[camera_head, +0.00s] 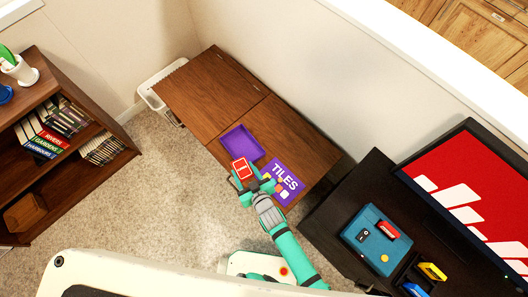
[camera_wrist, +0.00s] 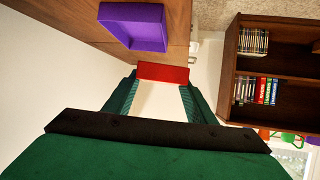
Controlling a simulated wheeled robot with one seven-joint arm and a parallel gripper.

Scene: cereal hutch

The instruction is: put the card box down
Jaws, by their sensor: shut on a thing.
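The card box is small and red with a white edge (camera_head: 241,168). It is held between the fingertips of my gripper (camera_head: 246,182), above the near edge of a brown wooden table (camera_head: 203,97). In the wrist view the card box (camera_wrist: 163,72) shows as a red strip with a pale face between the two green fingers. My gripper is shut on it. I cannot tell its exact height above the table.
A purple open tray (camera_head: 240,144) lies on the table just beyond the card box. A purple TILES box (camera_head: 288,184) lies to the right, close to my gripper. A bookshelf (camera_head: 75,140) stands at left; a dark desk (camera_head: 345,215) with a monitor stands at right. The table's far left part is clear.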

